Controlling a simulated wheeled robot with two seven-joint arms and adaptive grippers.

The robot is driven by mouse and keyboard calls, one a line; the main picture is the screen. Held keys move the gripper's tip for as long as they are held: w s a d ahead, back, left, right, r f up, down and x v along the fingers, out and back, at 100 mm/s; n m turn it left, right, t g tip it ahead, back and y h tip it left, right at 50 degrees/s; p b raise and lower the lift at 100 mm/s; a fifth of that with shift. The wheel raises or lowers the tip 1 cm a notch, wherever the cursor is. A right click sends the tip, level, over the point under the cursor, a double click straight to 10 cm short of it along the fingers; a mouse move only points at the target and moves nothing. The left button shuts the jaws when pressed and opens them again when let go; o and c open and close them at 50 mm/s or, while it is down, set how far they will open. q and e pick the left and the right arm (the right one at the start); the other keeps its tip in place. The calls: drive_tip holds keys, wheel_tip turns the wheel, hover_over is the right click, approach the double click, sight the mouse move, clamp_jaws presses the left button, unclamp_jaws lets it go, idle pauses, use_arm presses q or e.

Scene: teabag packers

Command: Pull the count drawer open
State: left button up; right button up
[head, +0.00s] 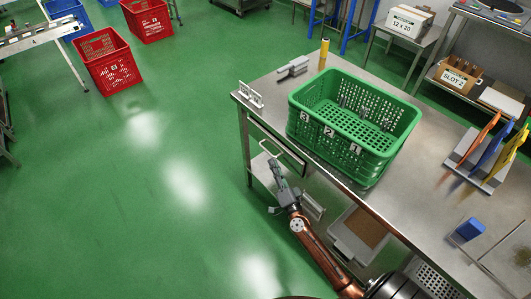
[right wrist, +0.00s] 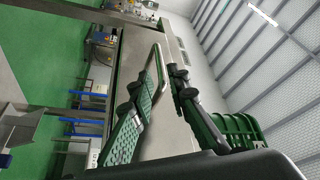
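The drawer (head: 291,161) is a narrow dark-fronted unit under the left edge of the steel table, with a pale bar handle (head: 266,145). It looks shut, though its front is small here. My right gripper (head: 277,170) is just below and beside the handle in the head view. In the right wrist view its two dark fingers (right wrist: 157,84) are spread apart, and the pale handle (right wrist: 159,65) shows between and beyond the tips. I cannot tell whether either finger touches it. My left gripper is out of view.
A green crate (head: 345,140) marked 3, 2, 1 stands on the steel table (head: 410,180) above the drawer. A small white rack (head: 250,95) sits at the table's left corner. A shelf with a tray (head: 350,246) lies below.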

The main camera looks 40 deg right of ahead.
sight(268, 151)
drive_tip(key=x, duration=0.7)
drive_tip(key=shift+w, duration=0.15)
clamp_jaws()
idle(0.4)
